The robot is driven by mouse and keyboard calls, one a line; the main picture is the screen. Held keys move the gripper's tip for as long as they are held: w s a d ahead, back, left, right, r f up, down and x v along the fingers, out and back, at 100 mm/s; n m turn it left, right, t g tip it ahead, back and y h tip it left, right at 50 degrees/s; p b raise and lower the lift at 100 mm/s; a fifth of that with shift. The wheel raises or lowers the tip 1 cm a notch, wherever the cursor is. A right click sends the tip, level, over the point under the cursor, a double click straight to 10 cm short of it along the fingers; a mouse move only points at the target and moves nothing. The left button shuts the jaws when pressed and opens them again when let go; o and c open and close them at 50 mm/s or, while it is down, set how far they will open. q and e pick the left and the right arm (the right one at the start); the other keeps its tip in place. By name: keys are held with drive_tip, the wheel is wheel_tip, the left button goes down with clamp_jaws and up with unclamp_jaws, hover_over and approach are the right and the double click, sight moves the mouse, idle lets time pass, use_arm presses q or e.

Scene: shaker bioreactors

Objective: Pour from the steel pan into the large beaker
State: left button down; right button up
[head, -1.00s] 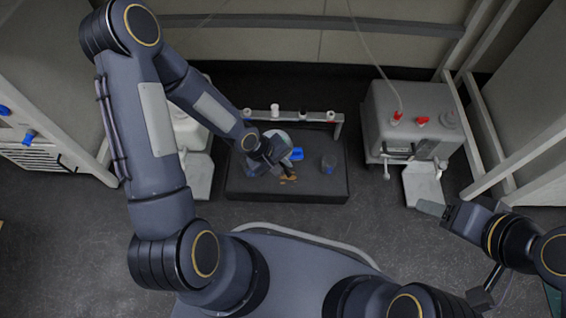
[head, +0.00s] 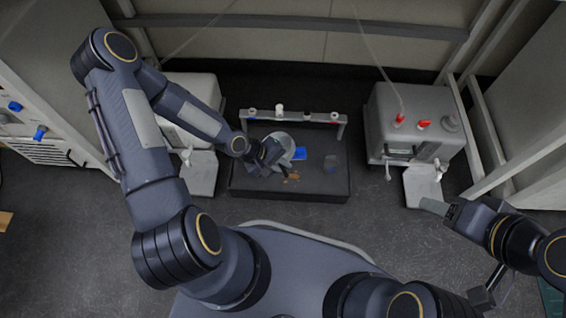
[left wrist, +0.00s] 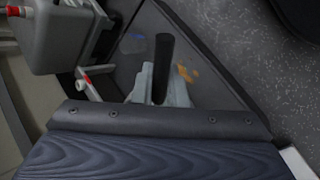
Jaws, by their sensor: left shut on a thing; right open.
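The steel pan (head: 284,143) shows as a grey round shape above the dark bench. My left gripper (head: 268,156) is at its near-left side and shut on it. In the left wrist view the two pale fingers (left wrist: 162,88) close around a dark bar, which looks like the pan's handle (left wrist: 163,62). The pan looks tilted, but its contents are hidden. A clear bluish beaker (head: 331,163) stands on the right of the bench, apart from the pan; I cannot tell whether it is the large one. My right gripper (head: 437,208) is open and empty, right of the bench.
A blue object (head: 301,153) lies between the pan and the beaker. Orange-brown bits (head: 291,177) lie on the dark bench (head: 250,187). A low rack (head: 318,117) with several small vessels stands behind. A grey machine with red caps (head: 412,120) stands at the right.

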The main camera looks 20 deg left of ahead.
use_arm(q)
drive_tip(key=shift+a, duration=0.15)
drive_tip(key=shift+s+a+t+h+p, duration=0.2)
drive_tip(key=shift+a+t+h+p, duration=0.1)
drive_tip(key=shift+a+h+p, duration=0.5)
drive_tip(key=shift+r, duration=0.1)
idle(0.4)
drive_tip(key=shift+h, duration=0.3)
idle(0.7)
drive_tip(key=shift+s+a+h+b, duration=0.15)
drive_tip(key=shift+a+h+b, duration=0.6)
drive_tip(key=shift+b, duration=0.45)
drive_tip(key=shift+a+r+t, duration=0.15)
drive_tip(key=shift+t, duration=0.15)
